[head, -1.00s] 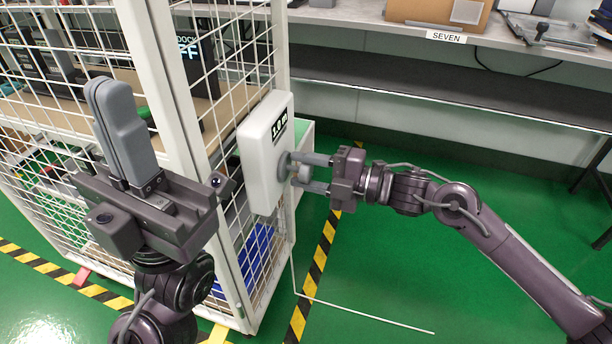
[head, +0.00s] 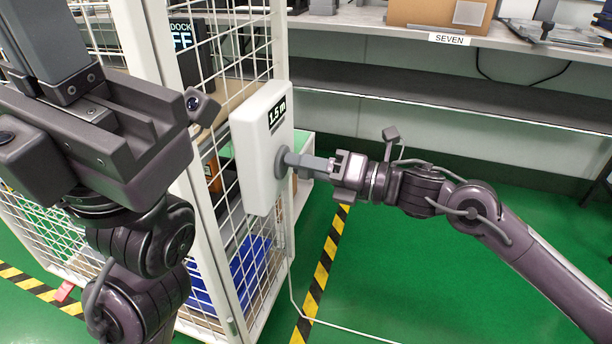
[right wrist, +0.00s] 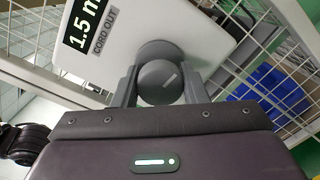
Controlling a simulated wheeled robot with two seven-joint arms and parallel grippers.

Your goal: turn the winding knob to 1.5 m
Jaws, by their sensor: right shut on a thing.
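The white winder box (head: 262,150) is fixed on the cage post, and its small display (head: 277,113) reads 1.5 m. In the right wrist view the display (right wrist: 88,22) also reads 1.5 m, above a "CORD OUT" label. The round grey winding knob (head: 281,163) sticks out of the box's face. My right gripper (head: 300,162) is shut on the knob, and in the right wrist view its fingers stand on both sides of the knob (right wrist: 160,82). My left gripper (head: 40,50) is large at the upper left, away from the box; its fingertips are cut off by the frame.
The white mesh cage (head: 215,250) stands at left, with a blue bin (head: 245,268) inside. A thin white cord (head: 345,329) lies on the green floor beside a yellow-black stripe (head: 322,270). A bench labelled SEVEN (head: 449,38) runs along the back.

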